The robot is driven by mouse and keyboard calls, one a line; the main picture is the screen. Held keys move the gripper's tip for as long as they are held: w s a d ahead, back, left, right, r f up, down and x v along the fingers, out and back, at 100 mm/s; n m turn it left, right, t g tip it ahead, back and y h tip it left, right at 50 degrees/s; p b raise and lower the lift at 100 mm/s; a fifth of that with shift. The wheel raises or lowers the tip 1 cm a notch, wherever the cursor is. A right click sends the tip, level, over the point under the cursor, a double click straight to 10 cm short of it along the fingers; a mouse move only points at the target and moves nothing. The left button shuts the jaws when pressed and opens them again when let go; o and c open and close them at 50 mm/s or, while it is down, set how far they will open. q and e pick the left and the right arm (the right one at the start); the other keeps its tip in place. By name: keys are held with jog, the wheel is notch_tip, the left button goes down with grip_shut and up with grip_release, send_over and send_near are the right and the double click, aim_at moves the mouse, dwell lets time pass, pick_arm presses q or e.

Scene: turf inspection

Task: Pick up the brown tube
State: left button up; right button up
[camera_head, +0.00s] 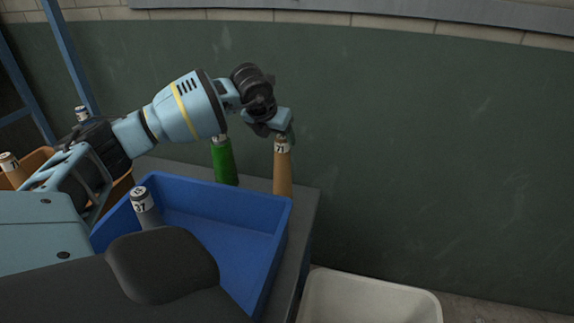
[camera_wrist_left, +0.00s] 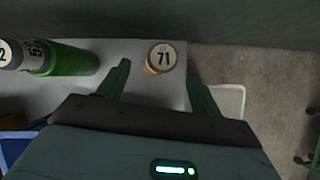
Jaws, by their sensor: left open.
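The brown tube (camera_head: 282,170) stands upright near the right end of the grey table, with a white label reading 71 at its top. In the left wrist view the brown tube (camera_wrist_left: 160,57) is seen from above, in front of and between the two green fingers. My left gripper (camera_head: 284,133) is open above the tube's top, and the fingers also show in the left wrist view (camera_wrist_left: 160,82). The fingers are not closed on the tube. My right gripper is not in view.
A green tube (camera_head: 224,162) stands left of the brown one. A blue tray (camera_head: 268,212) holding a grey tube (camera_head: 146,208) is in front. An orange bin (camera_head: 38,160) with tubes is at left. A pale bin (camera_head: 370,298) sits below the table's right edge. A wall stands behind.

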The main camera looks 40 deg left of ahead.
aim_at(284, 148)
pick_arm(q)
jog(key=shift+x, duration=3.9)
jog(key=c, duration=1.3)
